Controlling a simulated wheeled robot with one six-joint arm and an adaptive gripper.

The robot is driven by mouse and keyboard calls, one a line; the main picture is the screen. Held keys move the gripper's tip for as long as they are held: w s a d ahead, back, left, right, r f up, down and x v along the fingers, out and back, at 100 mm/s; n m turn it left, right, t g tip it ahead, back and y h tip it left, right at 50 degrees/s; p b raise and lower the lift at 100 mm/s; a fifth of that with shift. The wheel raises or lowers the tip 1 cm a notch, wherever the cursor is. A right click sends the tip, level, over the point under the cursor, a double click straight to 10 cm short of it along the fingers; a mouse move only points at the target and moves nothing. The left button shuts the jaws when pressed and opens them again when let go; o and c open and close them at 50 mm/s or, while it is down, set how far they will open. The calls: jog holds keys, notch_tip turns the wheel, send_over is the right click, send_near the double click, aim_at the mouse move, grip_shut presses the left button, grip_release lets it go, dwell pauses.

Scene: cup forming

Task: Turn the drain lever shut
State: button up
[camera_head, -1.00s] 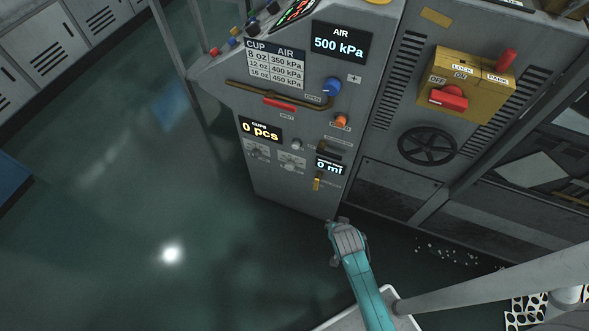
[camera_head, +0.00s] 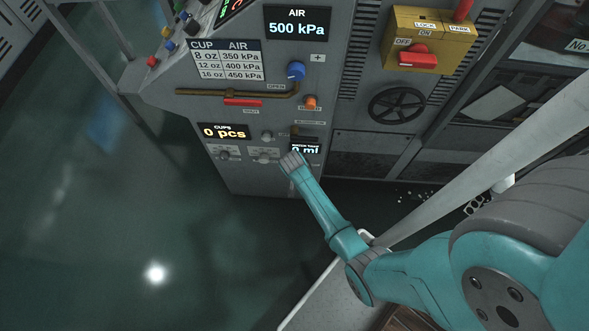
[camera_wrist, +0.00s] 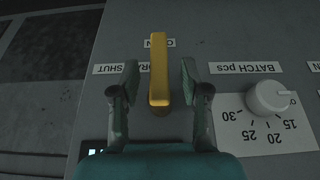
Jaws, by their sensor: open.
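The drain lever is a yellow bar handle (camera_wrist: 159,72) on the grey machine panel, seen close in the wrist view. It stands lengthwise in the picture, pointing at a small label (camera_wrist: 158,43) that appears upside down. A label reading SHUT (camera_wrist: 118,68) is to its left, partly hidden by my finger. My gripper (camera_wrist: 158,82) is open, with one finger on each side of the lever and a gap visible on both sides. In the head view my wrist (camera_head: 294,162) covers the lever's place below the small ml display (camera_head: 304,148).
A white BATCH pcs knob (camera_wrist: 268,97) is right of my gripper in the wrist view. In the head view, a red lever (camera_head: 243,102), an orange knob (camera_head: 310,102) and a blue knob (camera_head: 296,71) are above. A black handwheel (camera_head: 396,105) is to the right.

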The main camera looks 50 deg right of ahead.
jog(key=shift+x, duration=2.2)
grip_shut()
